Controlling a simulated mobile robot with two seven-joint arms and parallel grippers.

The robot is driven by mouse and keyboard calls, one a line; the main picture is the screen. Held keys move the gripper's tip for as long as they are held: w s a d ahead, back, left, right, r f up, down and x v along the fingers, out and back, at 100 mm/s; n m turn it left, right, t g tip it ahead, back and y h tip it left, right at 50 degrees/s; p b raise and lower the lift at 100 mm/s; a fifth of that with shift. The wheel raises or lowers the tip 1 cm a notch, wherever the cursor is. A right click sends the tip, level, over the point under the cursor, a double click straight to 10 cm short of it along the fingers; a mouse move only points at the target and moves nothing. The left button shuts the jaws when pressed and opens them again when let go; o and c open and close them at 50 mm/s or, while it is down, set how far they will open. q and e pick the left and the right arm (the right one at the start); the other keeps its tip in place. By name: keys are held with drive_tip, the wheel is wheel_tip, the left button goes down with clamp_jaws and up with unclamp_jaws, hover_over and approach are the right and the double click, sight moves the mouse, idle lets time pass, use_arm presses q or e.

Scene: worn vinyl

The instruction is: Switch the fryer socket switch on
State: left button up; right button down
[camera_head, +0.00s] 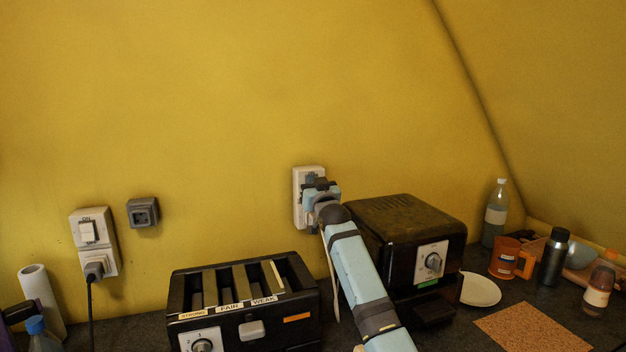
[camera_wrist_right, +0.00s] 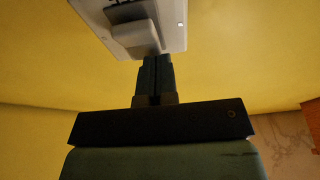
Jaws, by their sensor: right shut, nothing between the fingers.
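A white switched socket (camera_head: 298,212) is on the yellow wall behind my right gripper (camera_head: 316,182), which hides much of it. In the right wrist view the socket plate (camera_wrist_right: 172,22) shows at the top with a raised rocker switch (camera_wrist_right: 135,33). My right gripper (camera_wrist_right: 157,62) is shut and empty, its fingertips close under the plate's lower edge; I cannot tell whether they touch. A second white socket (camera_head: 87,232), marked ON, is further left, with a plug and black cord. Which one is the fryer's is not legible. My left gripper is out of view.
A black toaster (camera_head: 245,305) stands at the front centre and a black appliance with a dial (camera_head: 405,235) stands right of my arm. A grey socket (camera_head: 143,212) is on the wall. A bottle (camera_head: 495,215), orange mug (camera_head: 505,258), flask (camera_head: 553,257) and cork mat (camera_head: 533,330) are at the right.

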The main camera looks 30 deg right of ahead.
drive_tip(key=shift+f, duration=0.2)
drive_tip(key=shift+s+a+f, duration=0.15)
drive_tip(key=shift+s+f, duration=0.2)
drive_tip(key=shift+s, duration=0.05)
drive_tip(key=b+v, duration=0.2)
drive_tip(key=v, duration=1)
drive_tip(key=shift+s+r, duration=0.2)
drive_tip(key=shift+s, duration=0.25)
drive_tip(key=shift+a+f, duration=0.1)
drive_tip(key=shift+a, duration=0.05)
